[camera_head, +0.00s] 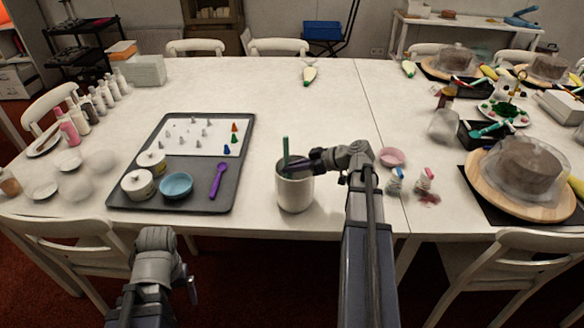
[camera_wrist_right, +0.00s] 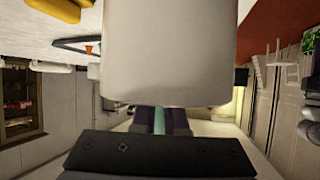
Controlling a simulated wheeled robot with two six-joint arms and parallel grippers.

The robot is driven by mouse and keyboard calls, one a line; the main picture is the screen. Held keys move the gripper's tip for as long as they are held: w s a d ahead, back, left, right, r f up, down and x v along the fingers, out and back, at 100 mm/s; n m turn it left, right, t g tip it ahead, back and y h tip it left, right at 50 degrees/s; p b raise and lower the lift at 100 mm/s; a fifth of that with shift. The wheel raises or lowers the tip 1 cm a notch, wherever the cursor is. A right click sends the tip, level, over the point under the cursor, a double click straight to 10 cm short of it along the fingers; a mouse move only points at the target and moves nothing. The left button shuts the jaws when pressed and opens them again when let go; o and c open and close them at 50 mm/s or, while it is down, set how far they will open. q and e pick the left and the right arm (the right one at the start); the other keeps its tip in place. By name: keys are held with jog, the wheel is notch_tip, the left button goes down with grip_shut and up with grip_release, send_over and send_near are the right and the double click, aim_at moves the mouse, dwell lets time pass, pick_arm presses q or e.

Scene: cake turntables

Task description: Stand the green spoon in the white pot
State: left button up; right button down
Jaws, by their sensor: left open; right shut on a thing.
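The white pot (camera_head: 295,195) stands upright near the front edge of the table, and its wall fills the upper middle of the right wrist view (camera_wrist_right: 165,55). The green spoon (camera_head: 286,148) is upright at the pot's mouth with its handle sticking up above the rim. Its lower end is hidden by the pot. My right gripper (camera_head: 298,164) is shut on the spoon's handle, just over the rim. In the right wrist view the green handle (camera_wrist_right: 159,122) shows between the dark fingers. My left gripper (camera_head: 155,265) is open and empty in front of the table, away from the pot.
A grey tray (camera_head: 130,195) to the left holds white pots, a blue bowl (camera_head: 176,185) and a purple spoon (camera_head: 218,180). A pink bowl (camera_head: 391,157) and small jars (camera_head: 424,180) stand right of the pot. Cake turntables (camera_head: 480,185) are further right.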

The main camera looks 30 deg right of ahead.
jog(key=c, duration=0.9)
grip_release()
jog(key=shift+p+v, duration=1.85)
jog(key=shift+v, duration=2.05)
jog(key=shift+r, duration=0.1)
